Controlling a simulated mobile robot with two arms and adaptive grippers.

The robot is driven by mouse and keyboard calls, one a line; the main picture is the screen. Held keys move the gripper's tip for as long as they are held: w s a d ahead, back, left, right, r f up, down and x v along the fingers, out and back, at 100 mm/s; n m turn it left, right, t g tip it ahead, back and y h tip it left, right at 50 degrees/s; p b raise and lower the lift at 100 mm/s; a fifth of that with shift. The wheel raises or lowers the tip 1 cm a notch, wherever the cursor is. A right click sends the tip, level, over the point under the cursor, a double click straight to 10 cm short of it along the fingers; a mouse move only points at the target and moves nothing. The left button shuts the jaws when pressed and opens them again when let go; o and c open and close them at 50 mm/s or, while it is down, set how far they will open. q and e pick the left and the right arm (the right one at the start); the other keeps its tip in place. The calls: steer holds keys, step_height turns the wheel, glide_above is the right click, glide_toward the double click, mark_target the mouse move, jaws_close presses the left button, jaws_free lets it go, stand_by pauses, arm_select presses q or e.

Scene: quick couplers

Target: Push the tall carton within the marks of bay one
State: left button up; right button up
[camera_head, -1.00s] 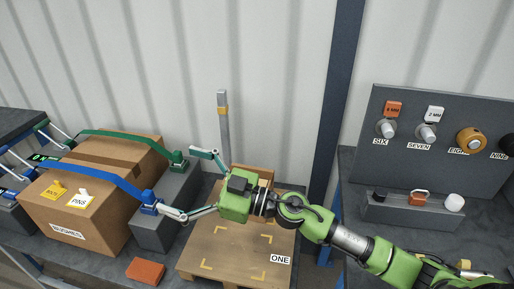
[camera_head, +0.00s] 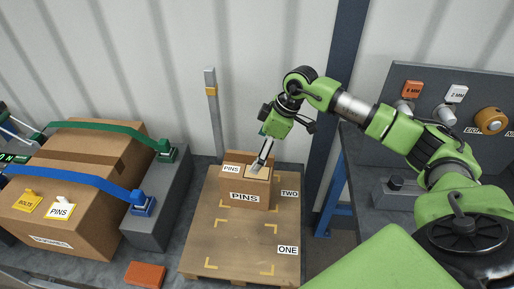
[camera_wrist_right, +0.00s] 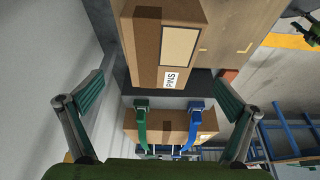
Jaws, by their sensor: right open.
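The tall brown carton (camera_head: 262,193), labelled PINS, stands upright on the rear part of the wooden pallet (camera_head: 198,245), beside the label TWO. The yellow corner marks of bay one (camera_head: 267,271) lie in front of it, by the label ONE (camera_head: 288,250); that area is bare. My right gripper (camera_head: 260,166) is open and points down at the carton's upper part; contact cannot be told. In the right wrist view the carton (camera_wrist_right: 146,48) shows beyond the spread fingers, apart from both.
A large strapped carton (camera_head: 88,215) stands left, with a grey block (camera_head: 168,200) between it and the pallet. An orange brick (camera_head: 145,274) lies by the pallet's front left. A post (camera_head: 211,115) rises behind the pallet; a grey panel (camera_head: 430,120) is right.

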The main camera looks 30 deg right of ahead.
mark_target(243, 175)
steer(key=x, duration=1.4)
steer(key=shift+r, duration=0.1)
steer(key=c, duration=1.6)
